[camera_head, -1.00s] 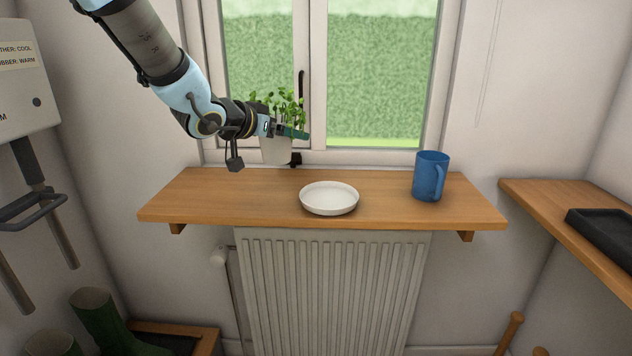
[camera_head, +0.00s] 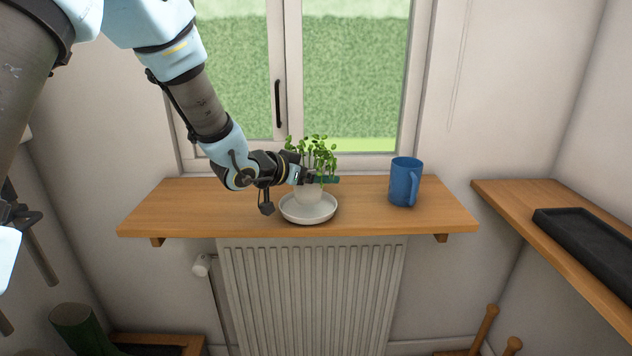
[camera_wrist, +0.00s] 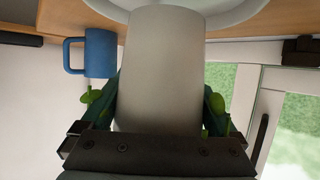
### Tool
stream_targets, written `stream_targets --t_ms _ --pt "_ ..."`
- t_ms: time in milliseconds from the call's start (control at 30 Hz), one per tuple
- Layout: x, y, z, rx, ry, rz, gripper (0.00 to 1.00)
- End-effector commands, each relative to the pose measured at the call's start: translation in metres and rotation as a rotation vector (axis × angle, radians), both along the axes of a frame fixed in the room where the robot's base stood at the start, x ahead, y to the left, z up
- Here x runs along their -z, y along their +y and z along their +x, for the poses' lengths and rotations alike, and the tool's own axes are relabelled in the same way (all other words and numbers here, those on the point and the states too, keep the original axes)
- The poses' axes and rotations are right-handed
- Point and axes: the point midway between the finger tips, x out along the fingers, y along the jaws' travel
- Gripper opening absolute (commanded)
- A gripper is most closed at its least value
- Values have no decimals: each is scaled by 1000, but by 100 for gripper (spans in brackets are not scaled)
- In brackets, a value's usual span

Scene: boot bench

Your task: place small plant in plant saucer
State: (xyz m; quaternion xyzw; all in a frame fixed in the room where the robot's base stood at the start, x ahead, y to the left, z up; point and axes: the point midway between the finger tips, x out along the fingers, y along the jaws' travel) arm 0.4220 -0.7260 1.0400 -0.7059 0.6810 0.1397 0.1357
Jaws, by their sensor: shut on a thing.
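The small plant is a pale grey-white pot (camera_head: 308,195) with leafy green stems, seen in the head view over the middle of the shelf. My gripper (camera_head: 322,180) is shut on the pot from the left, its green fingers on either side. The pot is upright, over the white plant saucer (camera_head: 308,217), its base within the rim outline. In the wrist view, which is upside down, the pot (camera_wrist: 160,70) fills the middle between the fingers, and the saucer (camera_wrist: 240,14) shows at its base. I cannot tell whether the base touches the saucer.
A blue mug (camera_head: 404,182) stands on the wooden shelf (camera_head: 220,210), right of the saucer. The window with a dark handle (camera_head: 278,103) is behind. A radiator (camera_head: 310,290) is below. A side shelf with a black tray (camera_head: 585,238) is at the right.

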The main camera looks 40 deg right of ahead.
Motion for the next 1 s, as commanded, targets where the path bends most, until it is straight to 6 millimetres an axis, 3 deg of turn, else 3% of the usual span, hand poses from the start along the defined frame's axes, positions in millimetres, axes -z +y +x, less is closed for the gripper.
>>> stream_targets --t_ms 167,600,633,1000 --pt "20 0 0 0 2 0 3" --pt "28 0 0 -1 0 -3 3" --pt "27 0 0 -1 1 0 98" --pt "21 1 0 0 1 0 100"
